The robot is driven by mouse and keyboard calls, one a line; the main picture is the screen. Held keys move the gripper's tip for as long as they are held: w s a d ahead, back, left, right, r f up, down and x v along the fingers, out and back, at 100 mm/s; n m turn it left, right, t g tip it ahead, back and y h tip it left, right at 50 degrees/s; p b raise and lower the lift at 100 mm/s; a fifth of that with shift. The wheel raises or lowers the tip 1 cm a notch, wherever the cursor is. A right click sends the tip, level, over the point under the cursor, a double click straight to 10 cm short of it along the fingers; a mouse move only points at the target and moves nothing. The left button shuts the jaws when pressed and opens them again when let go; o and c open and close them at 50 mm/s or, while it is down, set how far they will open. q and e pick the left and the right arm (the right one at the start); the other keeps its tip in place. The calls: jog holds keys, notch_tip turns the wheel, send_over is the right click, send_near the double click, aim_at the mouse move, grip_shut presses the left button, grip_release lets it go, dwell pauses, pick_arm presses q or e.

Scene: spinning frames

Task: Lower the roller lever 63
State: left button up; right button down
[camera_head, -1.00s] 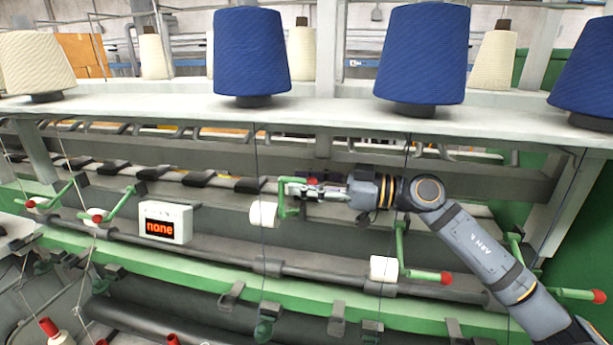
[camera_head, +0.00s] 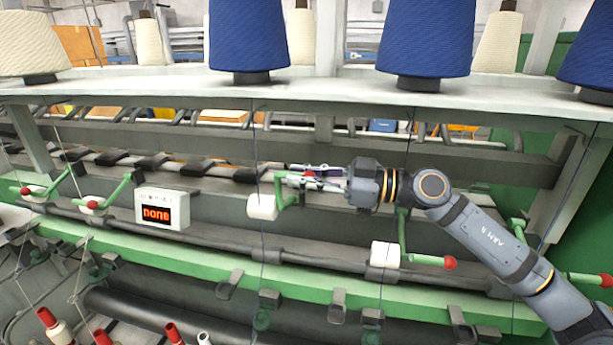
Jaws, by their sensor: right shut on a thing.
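A green roller lever (camera_head: 281,190) with a white roller (camera_head: 262,207) stands raised in the middle of the machine. Its red knob (camera_head: 310,175) sits between the fingers of my right gripper (camera_head: 312,177). The fingers are shut on this knob, coming from the right, and partly hide it. No number can be read on the lever. My left gripper is out of view.
A lowered green lever (camera_head: 425,259) with a red knob is to the right, below my arm. More levers (camera_head: 105,200) are at the left. A display box (camera_head: 162,210) reads "none". Blue yarn cones (camera_head: 247,40) stand on the shelf (camera_head: 330,95) above. Thin threads hang down.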

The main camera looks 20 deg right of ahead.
pick_arm(q)
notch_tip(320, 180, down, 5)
jog(key=b, duration=0.3)
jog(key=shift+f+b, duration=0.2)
jog(key=shift+b, duration=0.1)
pick_arm(e)
jog(key=f+n, duration=0.1)
jog(key=s+a+f, duration=0.1)
jog(key=s+f+n, duration=0.1)
jog(key=shift+s+a+n, duration=0.1)
jog(key=shift+a+n, duration=0.15)
jog(key=shift+n, duration=0.05)
jog(key=c, duration=1.3)
grip_release()
jog(key=shift+c, duration=0.2)
notch_tip(320, 180, up, 10)
